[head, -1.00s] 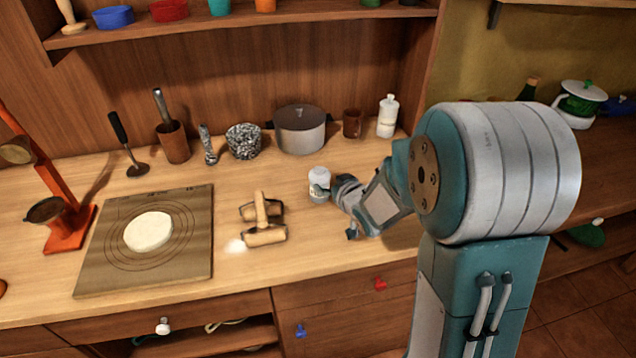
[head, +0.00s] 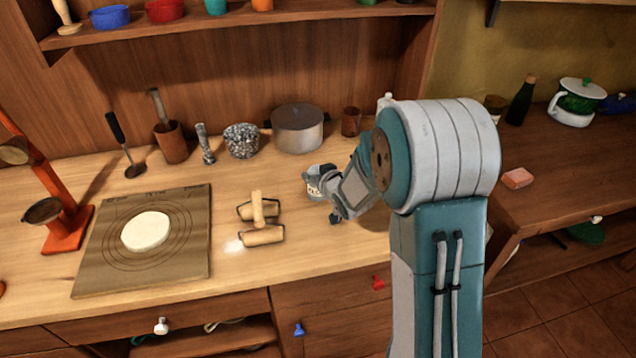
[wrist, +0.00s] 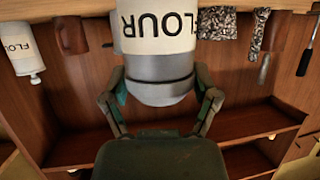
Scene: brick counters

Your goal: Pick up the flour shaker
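The flour shaker (head: 314,190) is a small white can with a grey metal part, standing on the wooden counter right of the rolling tools. In the wrist view the shaker (wrist: 158,40) fills the top middle, its FLOUR label upside down. My gripper (head: 320,190) is at the shaker from the right and hides part of it. In the wrist view my gripper (wrist: 161,78) has its two fingers apart, one on each side of the shaker and close to its sides. I cannot see clear contact. The shaker shows no lift off the counter.
Two wooden rollers (head: 260,220) lie just left of the shaker. Farther left is a board (head: 190,255) with dough (head: 146,231). A grey pot (head: 298,130) and a brown cup (head: 351,121) stand behind. A pink block (head: 517,178) lies on the right counter.

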